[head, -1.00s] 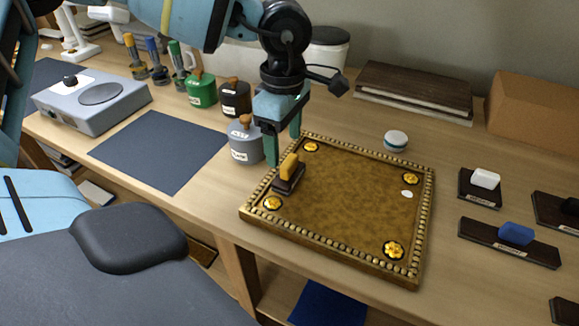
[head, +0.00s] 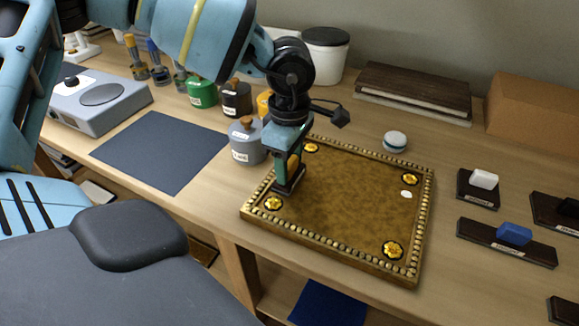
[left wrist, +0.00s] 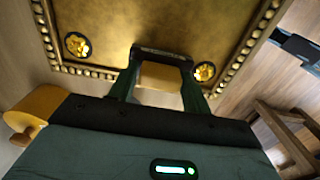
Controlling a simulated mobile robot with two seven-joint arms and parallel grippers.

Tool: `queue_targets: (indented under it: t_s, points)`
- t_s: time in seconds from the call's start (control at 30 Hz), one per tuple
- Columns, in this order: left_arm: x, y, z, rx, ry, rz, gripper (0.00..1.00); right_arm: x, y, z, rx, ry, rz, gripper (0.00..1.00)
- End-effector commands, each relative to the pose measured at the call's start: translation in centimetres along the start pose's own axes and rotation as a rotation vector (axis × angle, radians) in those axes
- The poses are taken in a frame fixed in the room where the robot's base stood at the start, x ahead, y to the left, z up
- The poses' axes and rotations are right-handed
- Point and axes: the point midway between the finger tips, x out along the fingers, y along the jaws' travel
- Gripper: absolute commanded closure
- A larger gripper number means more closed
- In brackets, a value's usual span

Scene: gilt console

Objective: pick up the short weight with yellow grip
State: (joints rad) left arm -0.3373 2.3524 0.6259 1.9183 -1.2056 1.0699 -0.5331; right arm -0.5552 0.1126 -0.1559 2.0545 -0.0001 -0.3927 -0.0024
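The short weight with yellow grip (head: 293,164) stands upright near the left corner of the gilt-framed board, its dark base on the board. My left gripper (head: 286,174) points down over it, with one finger on each side of the yellow grip. In the left wrist view the yellow grip (left wrist: 160,76) sits between the two fingers (left wrist: 161,80), with the dark base just beyond their tips. The fingers look spread and not clamped on it, though any gap is very small. My right gripper is not in view.
The gilt board (head: 345,205) has gold rosettes and a white piece (head: 406,194). A grey canister (head: 246,142) stands close left of my gripper. Weights with white (head: 484,179) and blue (head: 514,233) grips lie right. A round tin (head: 395,141) stands behind. The board's middle is clear.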

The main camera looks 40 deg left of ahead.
Motion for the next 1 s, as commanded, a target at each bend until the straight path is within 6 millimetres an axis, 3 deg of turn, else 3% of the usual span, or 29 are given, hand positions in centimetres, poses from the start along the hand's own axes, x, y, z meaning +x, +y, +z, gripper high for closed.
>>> queue_targets:
  t_s: [0.03,0.27,0.67,0.87,1.0]
  points:
    - [0.0,0.0,0.0,0.0,0.0,0.0,0.58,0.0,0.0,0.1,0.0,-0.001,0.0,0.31]
    - [-0.1,0.0,0.0,0.0,0.0,0.001,0.88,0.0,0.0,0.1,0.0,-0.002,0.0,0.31]
    - [-1.0,0.1,0.0,0.0,0.0,0.003,0.88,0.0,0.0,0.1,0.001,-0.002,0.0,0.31]
    - [-3.9,0.1,0.0,-0.001,-0.002,0.006,0.88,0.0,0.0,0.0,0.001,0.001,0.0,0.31]
    - [-7.4,0.2,0.1,-0.001,-0.002,0.008,0.88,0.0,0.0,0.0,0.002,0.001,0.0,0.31]
